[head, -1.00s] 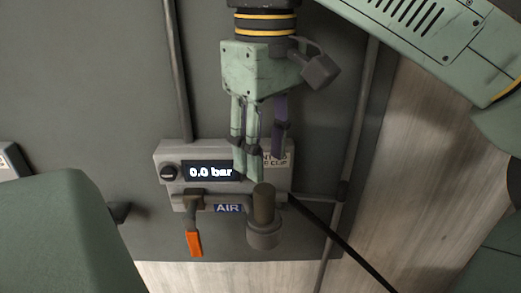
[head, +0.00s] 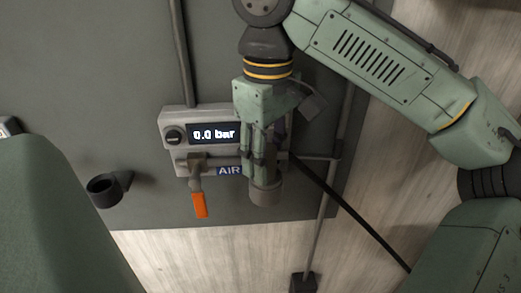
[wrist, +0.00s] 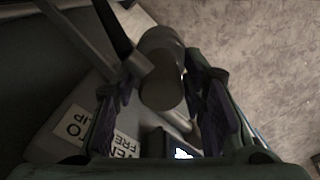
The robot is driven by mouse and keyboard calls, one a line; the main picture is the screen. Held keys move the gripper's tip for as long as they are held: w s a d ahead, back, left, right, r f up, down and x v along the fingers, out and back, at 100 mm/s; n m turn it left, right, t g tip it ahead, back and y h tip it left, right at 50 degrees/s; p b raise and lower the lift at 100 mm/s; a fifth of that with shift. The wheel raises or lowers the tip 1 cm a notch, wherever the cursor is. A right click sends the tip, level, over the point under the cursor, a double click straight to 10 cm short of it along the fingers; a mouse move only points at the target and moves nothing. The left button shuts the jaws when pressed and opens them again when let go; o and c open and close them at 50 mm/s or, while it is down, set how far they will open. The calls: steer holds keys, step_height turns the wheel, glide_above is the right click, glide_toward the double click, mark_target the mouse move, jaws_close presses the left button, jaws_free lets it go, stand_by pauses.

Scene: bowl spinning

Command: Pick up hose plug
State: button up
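The hose plug (head: 265,191) is a grey-brown cylinder with a wider collar at the lower right of the air panel (head: 212,120). In the head view my fingers hide its upper part. The wrist view shows its round end (wrist: 162,92) between my two fingers. My gripper (head: 262,172) points down the panel and is over the plug. In the wrist view my gripper (wrist: 160,108) is open, with purple-padded fingers on either side of the plug. A gap shows on the right side; contact on the left is unclear.
The panel display (head: 213,133) reads 0.0 bar. An orange-handled lever (head: 200,204) hangs left of the plug. A black hose (head: 350,213) runs from the plug area to the lower right. A dark round holder (head: 103,190) sticks out at the left.

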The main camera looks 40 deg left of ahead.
steer(key=shift+f, duration=0.35)
steer(key=shift+d, duration=0.1)
steer(key=shift+c, duration=0.2)
jaws_close()
